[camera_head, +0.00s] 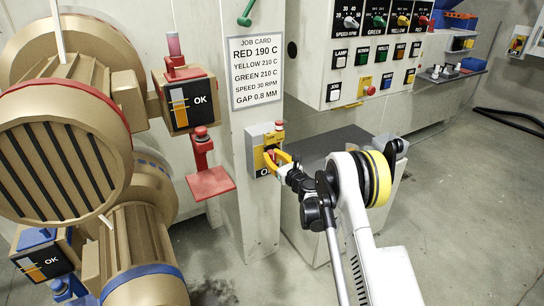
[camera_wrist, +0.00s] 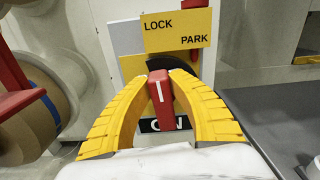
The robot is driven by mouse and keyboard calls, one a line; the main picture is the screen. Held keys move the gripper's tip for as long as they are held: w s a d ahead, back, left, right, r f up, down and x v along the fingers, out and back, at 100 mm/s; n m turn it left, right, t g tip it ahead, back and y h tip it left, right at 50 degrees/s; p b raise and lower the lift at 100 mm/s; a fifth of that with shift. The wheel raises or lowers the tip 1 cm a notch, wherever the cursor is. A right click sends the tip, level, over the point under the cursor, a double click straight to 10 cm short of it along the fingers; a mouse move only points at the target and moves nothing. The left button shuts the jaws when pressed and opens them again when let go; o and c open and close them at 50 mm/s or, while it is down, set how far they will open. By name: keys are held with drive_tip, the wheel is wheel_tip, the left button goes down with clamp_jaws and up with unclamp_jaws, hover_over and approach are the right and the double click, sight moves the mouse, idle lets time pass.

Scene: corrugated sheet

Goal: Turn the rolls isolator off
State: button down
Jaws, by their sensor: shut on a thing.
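The isolator is a grey box with a yellow face (camera_head: 256,139) on the pale post, below the job card; in the wrist view its yellow plate (camera_wrist: 178,32) reads LOCK and PARK. Its red handle (camera_wrist: 161,100), with a white line, stands upright in the wrist view. A black ON label (camera_wrist: 150,126) lies behind the handle and is partly covered. My gripper (camera_head: 270,156) is at the isolator's front. In the wrist view its yellow fingers (camera_wrist: 160,77) are closed on the handle from both sides.
The job card (camera_head: 255,72) hangs above the isolator. A red bracket (camera_head: 209,183) juts out to its left, near the large tan machine rolls (camera_head: 65,150). A control panel (camera_head: 345,62) and a dark bench top (camera_head: 338,143) are at right.

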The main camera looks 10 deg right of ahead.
sight(262, 157)
drive_tip(key=n, duration=0.2)
drive_tip(key=a+n, duration=0.1)
drive_tip(key=n, duration=0.1)
drive_tip(key=shift+s+f, duration=0.1)
drive_tip(key=shift+s, duration=0.05)
drive_tip(key=n, duration=0.4)
drive_tip(key=shift+s+a+f+n, duration=0.1)
drive_tip(key=shift+a+f+n, duration=0.2)
drive_tip(key=shift+f, duration=0.05)
drive_tip(key=n, duration=0.4)
drive_tip(key=shift+s+a+f, duration=0.1)
drive_tip(key=shift+a+f, duration=0.15)
drive_tip(key=shift+f, duration=0.15)
drive_tip(key=shift+f+n, duration=0.2)
drive_tip(key=shift+n, duration=0.8)
drive_tip(key=shift+f+n, duration=0.2)
drive_tip(key=shift+n, duration=0.8)
drive_tip(key=c, duration=1.2)
unclamp_jaws()
